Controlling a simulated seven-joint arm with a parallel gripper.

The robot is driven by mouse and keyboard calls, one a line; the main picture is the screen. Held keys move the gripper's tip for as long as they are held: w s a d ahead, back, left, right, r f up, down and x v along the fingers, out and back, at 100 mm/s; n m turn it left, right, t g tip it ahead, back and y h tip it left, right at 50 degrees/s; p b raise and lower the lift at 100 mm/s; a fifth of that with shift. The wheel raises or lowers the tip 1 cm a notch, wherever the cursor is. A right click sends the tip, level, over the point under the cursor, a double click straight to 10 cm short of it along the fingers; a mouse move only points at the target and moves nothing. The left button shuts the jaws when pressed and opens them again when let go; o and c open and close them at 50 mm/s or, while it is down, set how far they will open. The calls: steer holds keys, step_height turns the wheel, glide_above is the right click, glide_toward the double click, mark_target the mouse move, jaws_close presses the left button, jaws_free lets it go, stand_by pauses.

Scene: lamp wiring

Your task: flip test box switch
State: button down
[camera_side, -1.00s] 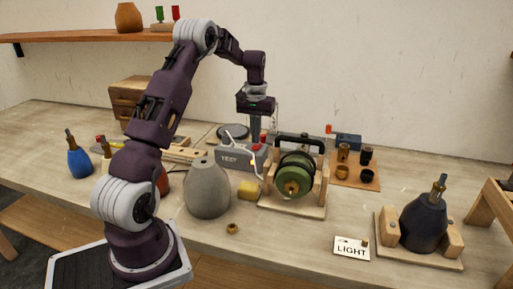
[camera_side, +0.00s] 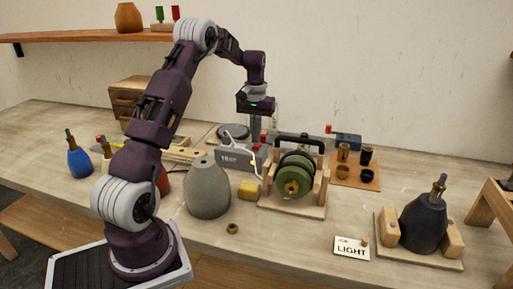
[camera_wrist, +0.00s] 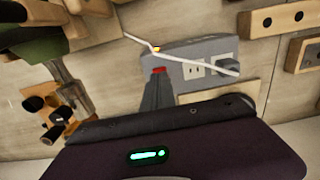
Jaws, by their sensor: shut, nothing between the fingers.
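The test box (camera_side: 238,158) is a grey box labelled TEST, standing on the bench behind the grey vase and left of the green reel. In the wrist view the test box (camera_wrist: 203,60) shows sockets, a plug with a white cord, and a small yellow part on top. A red switch (camera_wrist: 158,71) shows at its edge, right at my fingertips. My gripper (camera_side: 255,140) points down over the right end of the box, shut and empty. Its fingers also show in the wrist view (camera_wrist: 158,85). They partly cover the switch, and I cannot tell whether they touch it.
A green cable reel (camera_side: 296,175) on a wooden stand is close to the right of the box. A grey vase (camera_side: 208,190) and a yellow block (camera_side: 249,191) stand in front. A white cord (camera_wrist: 136,38) crosses the box. Small cups (camera_side: 366,157) stand on a board farther right.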

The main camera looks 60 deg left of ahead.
mark_target(256, 146)
steer(key=shift+f, duration=0.95)
stand_by(0.6)
steer(key=shift+r, duration=3.45)
